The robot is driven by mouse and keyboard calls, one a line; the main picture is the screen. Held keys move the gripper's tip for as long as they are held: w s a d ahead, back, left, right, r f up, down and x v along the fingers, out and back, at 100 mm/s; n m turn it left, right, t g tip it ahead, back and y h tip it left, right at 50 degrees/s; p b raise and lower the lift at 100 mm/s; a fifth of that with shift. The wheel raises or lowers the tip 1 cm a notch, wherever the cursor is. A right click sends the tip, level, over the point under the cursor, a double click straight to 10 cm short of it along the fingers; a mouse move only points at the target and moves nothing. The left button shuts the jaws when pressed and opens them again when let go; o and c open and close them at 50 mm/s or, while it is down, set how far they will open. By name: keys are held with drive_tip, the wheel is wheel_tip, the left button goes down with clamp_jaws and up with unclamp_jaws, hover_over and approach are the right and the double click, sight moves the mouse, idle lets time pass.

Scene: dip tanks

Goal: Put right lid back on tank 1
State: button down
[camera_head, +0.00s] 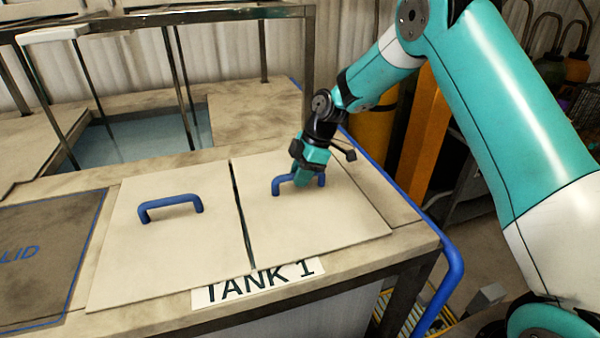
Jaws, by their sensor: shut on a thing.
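The right lid (330,222) is a pale flat panel with a blue handle (284,184). It lies flat over the right part of tank 1, beside the left lid (135,245), with a narrow dark gap between them. My gripper (304,180) comes down from above and is shut on the right lid's handle. The fingertips are partly hidden against the handle. The left lid has its own blue handle (171,206). The "TANK 1" label (258,284) is on the front edge, its top partly covered by the lids.
An open tank with bluish liquid (135,140) lies behind, under a metal frame (308,60). A dark marked lid area (40,260) is at the left. A blue pipe (452,270) runs along the right edge. An orange post (425,125) stands behind my arm.

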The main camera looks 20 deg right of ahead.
drive_tip(key=c, duration=1)
unclamp_jaws()
drive_tip(key=shift+c, duration=0.2)
drive_tip(key=shift+r, duration=0.1)
